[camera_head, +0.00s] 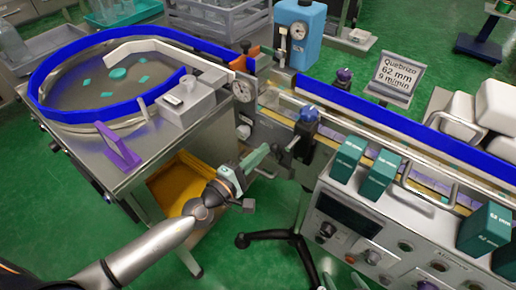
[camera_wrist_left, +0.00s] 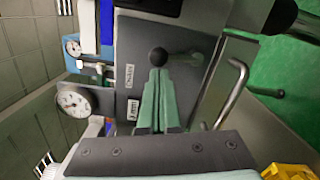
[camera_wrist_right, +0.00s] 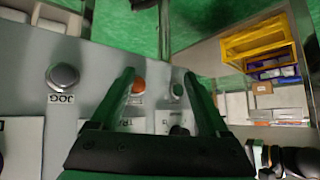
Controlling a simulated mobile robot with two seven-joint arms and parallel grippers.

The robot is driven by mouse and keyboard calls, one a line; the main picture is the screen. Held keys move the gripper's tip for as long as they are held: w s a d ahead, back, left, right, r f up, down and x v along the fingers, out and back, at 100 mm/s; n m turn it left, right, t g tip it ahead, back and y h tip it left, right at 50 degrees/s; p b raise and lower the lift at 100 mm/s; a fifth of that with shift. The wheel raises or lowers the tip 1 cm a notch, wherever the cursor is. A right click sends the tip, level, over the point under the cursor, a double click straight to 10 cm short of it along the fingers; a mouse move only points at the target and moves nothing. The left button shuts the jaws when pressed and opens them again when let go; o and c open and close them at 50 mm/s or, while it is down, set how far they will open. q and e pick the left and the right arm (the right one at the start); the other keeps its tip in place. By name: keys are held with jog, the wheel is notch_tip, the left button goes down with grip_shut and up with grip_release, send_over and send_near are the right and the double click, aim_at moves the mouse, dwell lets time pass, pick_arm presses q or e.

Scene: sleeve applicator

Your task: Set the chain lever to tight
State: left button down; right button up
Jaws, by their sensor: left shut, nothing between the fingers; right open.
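The chain lever shows in the left wrist view as a round black knob (camera_wrist_left: 158,56) on a grey housing, with a dark arm running right from it. Two small white labels (camera_wrist_left: 129,76) sit beside it; their words are hard to read. My left gripper (camera_head: 264,150) is at the conveyor's near side; its green fingers (camera_wrist_left: 157,75) are shut with nothing between them. The tips are at the knob in the picture; I cannot tell whether they touch it. My right gripper (camera_wrist_right: 165,85) is open and empty over a control panel with a JOG button (camera_wrist_right: 63,76).
A metal handle (camera_wrist_left: 232,92) and a dial gauge (camera_wrist_left: 73,101) flank the lever's housing. The conveyor's blue rail (camera_head: 375,115) runs to the right. Teal cartons (camera_head: 378,174) stand on the control cabinet (camera_head: 345,215). A yellow bin (camera_head: 180,180) sits below the round feeder table.

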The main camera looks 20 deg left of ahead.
pick_arm(q)
jog(key=shift+d+r, duration=0.1)
pick_arm(e)
jog(key=shift+w+r, duration=0.15)
jog(key=shift+r, duration=0.05)
dwell(0.5)
pick_arm(q)
jog(key=shift+s, duration=0.1)
